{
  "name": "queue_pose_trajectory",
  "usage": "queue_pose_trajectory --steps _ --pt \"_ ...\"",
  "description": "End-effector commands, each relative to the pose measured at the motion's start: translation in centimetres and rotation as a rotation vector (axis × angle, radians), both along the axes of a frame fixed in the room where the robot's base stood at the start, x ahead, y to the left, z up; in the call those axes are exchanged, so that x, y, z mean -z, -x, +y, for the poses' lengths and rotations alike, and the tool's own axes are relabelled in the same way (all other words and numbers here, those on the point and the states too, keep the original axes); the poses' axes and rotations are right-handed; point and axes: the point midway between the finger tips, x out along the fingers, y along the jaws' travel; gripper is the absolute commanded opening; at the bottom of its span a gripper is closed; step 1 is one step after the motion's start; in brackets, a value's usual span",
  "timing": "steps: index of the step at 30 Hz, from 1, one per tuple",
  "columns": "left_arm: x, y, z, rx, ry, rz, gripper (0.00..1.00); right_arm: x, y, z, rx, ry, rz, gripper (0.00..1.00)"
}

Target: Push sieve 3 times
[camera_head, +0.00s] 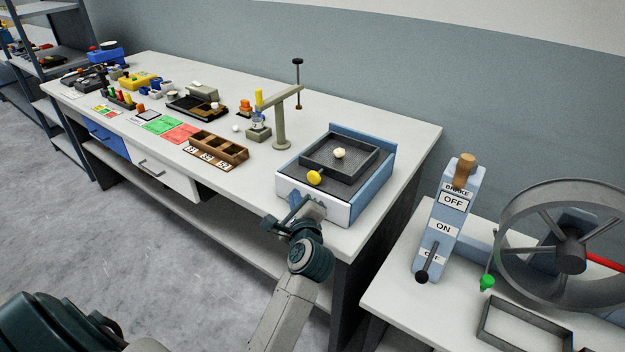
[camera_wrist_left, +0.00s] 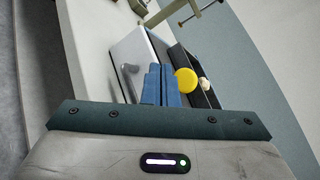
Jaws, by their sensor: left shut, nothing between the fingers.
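The sieve (camera_head: 318,157) is a dark square frame with a mesh bottom. It sits in a blue and white box (camera_head: 373,190) at the right end of the long table. A pale lump (camera_head: 339,153) lies on the mesh. A yellow knob (camera_head: 315,177) stands at the front of the sieve; it also shows in the left wrist view (camera_wrist_left: 186,80). My left gripper (camera_head: 297,200) is shut and empty, at the box's white front face, left of and below the knob. In the wrist view its blue fingertips (camera_wrist_left: 160,72) are beside the knob; contact cannot be told. My right gripper is not in view.
A grey post with an arm (camera_head: 281,125) stands behind the box's left side. A wooden compartment tray (camera_head: 216,150) and several small items lie farther left. A brake lever unit (camera_head: 445,220) and a spoked wheel (camera_head: 572,250) stand on a separate table at right.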

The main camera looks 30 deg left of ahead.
Motion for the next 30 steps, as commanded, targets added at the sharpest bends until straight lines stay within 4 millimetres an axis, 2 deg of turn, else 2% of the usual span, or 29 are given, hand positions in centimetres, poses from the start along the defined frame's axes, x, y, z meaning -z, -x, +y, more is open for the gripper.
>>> queue_pose_trajectory --steps 6,12,30 --pt "0.1 -2.9 -0.2 0.0 0.0 -0.002 0.0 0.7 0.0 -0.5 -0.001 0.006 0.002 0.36" --pt "0.1 -4.1 -0.3 0.0 0.0 0.0 0.0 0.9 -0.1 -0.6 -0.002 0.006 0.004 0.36" --pt "0.0 -4.3 -0.3 0.0 0.0 0.0 0.0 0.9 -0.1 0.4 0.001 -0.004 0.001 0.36"
